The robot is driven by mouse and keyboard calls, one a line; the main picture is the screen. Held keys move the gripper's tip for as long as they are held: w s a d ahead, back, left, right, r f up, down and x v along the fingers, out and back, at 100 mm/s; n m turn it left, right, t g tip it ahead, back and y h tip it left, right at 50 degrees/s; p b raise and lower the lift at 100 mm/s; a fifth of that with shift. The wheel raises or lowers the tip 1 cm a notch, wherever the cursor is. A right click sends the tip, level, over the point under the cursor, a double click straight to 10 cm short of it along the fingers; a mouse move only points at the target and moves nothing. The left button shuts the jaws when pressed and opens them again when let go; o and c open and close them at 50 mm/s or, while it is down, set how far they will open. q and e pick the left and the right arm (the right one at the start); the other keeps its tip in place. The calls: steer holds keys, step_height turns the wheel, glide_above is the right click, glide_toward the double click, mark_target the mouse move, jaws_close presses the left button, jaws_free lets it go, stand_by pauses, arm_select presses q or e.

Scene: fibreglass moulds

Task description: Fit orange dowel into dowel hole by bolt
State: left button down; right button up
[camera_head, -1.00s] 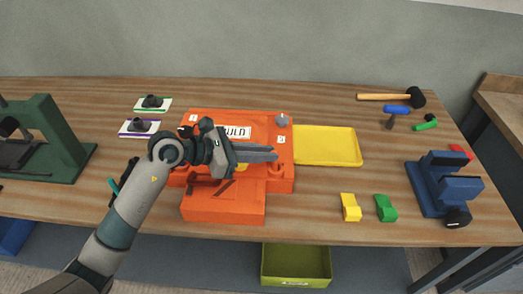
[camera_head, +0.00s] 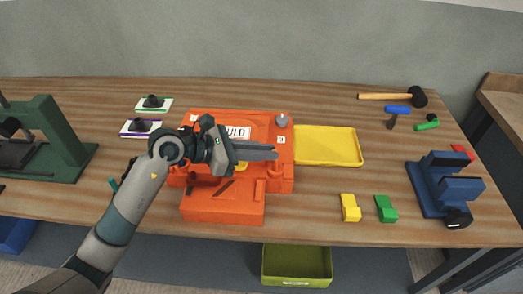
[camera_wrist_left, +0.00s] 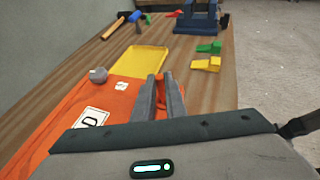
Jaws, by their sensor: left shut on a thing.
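My left gripper (camera_head: 274,152) is shut on the orange dowel (camera_head: 275,171), held over the right side of the orange mould (camera_head: 225,207). In the left wrist view, orange shows between the fingers (camera_wrist_left: 164,78). The dowel's lower end is against or just above the mould's orange surface; I cannot tell which. A grey round-headed piece, perhaps the bolt (camera_head: 282,120), stands at the mould's far right corner and also shows in the left wrist view (camera_wrist_left: 98,74). I cannot make out the dowel hole. My right gripper is not in view.
A yellow tray (camera_head: 345,163) lies right of the mould. Yellow (camera_head: 350,208) and green (camera_head: 386,209) blocks lie front right, near a blue vise (camera_head: 436,190). A mallet (camera_head: 417,97) lies at the back. A green press (camera_head: 62,150) stands at left.

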arm_select(q)
steer(key=shift+d+r, duration=0.2)
steer(key=shift+r, duration=0.1)
steer(key=shift+w+d+r+p, duration=0.1)
steer(key=shift+r+p, duration=0.15)
steer(key=shift+p, duration=0.15)
steer(key=shift+d+p, duration=0.1)
steer(key=shift+p, duration=0.35)
steer(key=shift+f, duration=0.2)
stand_by(0.7)
steer(key=shift+b, duration=0.3)
stand_by(0.7)
steer(key=shift+f, duration=0.1)
steer(key=shift+f+b, duration=0.4)
steer(key=shift+b, duration=0.05)
steer(key=shift+a+f, duration=0.2)
steer(key=shift+a, duration=0.05)
